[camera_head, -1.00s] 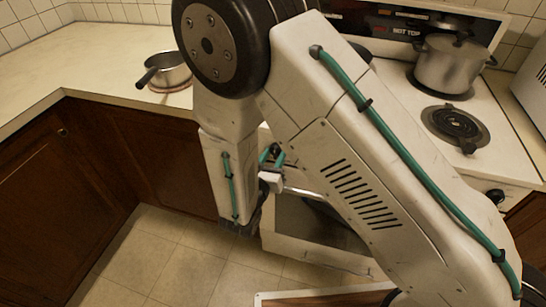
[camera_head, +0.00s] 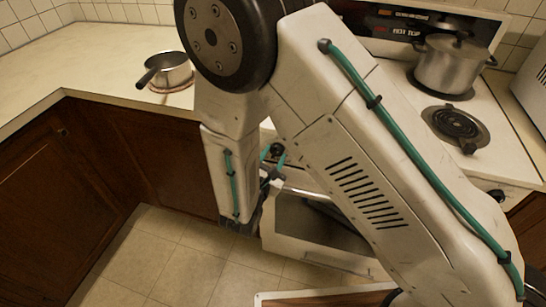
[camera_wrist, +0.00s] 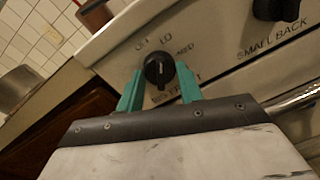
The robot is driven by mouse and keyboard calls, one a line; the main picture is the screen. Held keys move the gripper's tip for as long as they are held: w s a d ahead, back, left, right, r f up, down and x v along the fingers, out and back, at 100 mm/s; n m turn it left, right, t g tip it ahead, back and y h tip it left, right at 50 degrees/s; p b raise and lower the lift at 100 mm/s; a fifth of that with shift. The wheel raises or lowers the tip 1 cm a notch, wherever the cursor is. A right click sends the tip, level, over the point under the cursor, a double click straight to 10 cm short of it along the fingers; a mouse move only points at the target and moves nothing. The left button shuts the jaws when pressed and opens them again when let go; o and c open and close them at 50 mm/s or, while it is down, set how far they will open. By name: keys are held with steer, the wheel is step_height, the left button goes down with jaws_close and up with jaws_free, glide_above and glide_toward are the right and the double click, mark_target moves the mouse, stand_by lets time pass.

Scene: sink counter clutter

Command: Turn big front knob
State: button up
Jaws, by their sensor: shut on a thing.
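The big front knob (camera_wrist: 160,70) is a round black dial with a pale pointer line, on the white stove front in the wrist view. The lettering under it is partly hidden by my gripper. My gripper (camera_wrist: 159,82) has one teal finger on each side of the knob and is shut on it. The pointer line stands roughly upright in the picture. In the head view my gripper (camera_head: 272,160) is at the stove's front left corner, and my arm hides much of the stove front.
A second black knob (camera_wrist: 277,8), labelled small back, sits to the right. The oven door handle (camera_wrist: 295,100) runs below. A saucepan (camera_head: 168,70) stands on the left counter. A lidded pot (camera_head: 452,64) stands on the stove's back right, behind a bare coil burner (camera_head: 455,122).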

steer(key=shift+m, duration=1.2)
steer(key=o, duration=1)
steer(key=v, duration=0.7)
steer(key=shift+s, duration=0.4)
